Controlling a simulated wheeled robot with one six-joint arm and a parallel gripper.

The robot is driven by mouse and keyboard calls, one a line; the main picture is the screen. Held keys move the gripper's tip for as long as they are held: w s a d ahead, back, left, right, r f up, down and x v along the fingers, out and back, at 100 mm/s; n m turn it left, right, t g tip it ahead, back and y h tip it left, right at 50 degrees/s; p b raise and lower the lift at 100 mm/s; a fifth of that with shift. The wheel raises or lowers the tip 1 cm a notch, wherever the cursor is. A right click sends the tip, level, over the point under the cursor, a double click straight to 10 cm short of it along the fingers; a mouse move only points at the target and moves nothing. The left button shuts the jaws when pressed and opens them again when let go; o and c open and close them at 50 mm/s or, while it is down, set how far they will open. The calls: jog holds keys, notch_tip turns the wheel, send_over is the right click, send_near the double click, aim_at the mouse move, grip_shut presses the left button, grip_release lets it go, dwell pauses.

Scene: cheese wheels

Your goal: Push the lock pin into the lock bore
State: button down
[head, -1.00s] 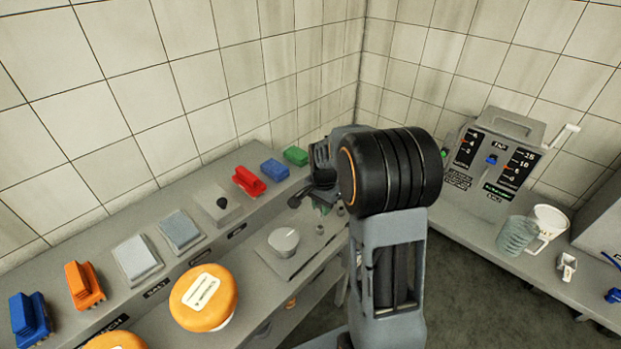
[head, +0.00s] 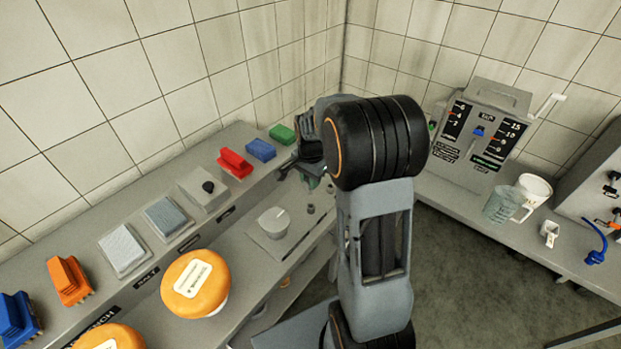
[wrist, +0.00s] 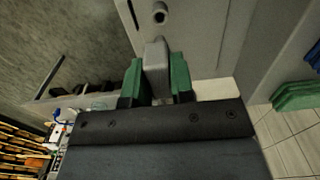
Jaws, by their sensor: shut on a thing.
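In the wrist view my gripper (wrist: 157,84) is shut on a grey, round-edged piece (wrist: 156,56), which I take to be the lock pin. It sits between the green finger pads. Just beyond it, on a grey plate (wrist: 190,28), is a small round fitting with a dark centre (wrist: 160,14), which may be the lock bore. The held piece looks apart from this fitting. In the head view my gripper (head: 312,182) is low over the back end of the bench, partly hidden by my arm. The pin's tip is not visible.
Green (head: 282,133), blue (head: 261,150) and red (head: 234,163) brushes line the wall side. Orange cheese wheels (head: 195,283) stand in front.

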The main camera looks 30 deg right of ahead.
aim_at(311, 194)
jog(key=shift+f+b, duration=1.55)
jog(key=shift+f, duration=0.75)
jog(key=shift+f+b, duration=1.55)
jog(key=shift+f, duration=0.5)
jog(key=c, duration=0.9)
grip_release()
jog(key=shift+r, duration=0.1)
notch_tip(311, 194, up, 14)
jog(key=shift+f+b, duration=0.1)
jog(key=shift+b, duration=0.2)
jog(key=shift+w+f+n, duration=0.1)
jog(key=shift+f+n, duration=0.1)
jog(key=shift+n, duration=0.5)
jog(key=s+a+n+t, duration=0.2)
jog(key=s+a+n, duration=0.2)
jog(key=s, duration=0.4)
jog(key=s+a+n+t, duration=0.2)
jog(key=s+a+n, duration=0.3)
jog(key=s+n, duration=0.2)
jog(key=shift+s+a+f+n, duration=0.2)
jog(key=shift+s+f+n, duration=0.1)
jog(key=shift+s+f, duration=0.25)
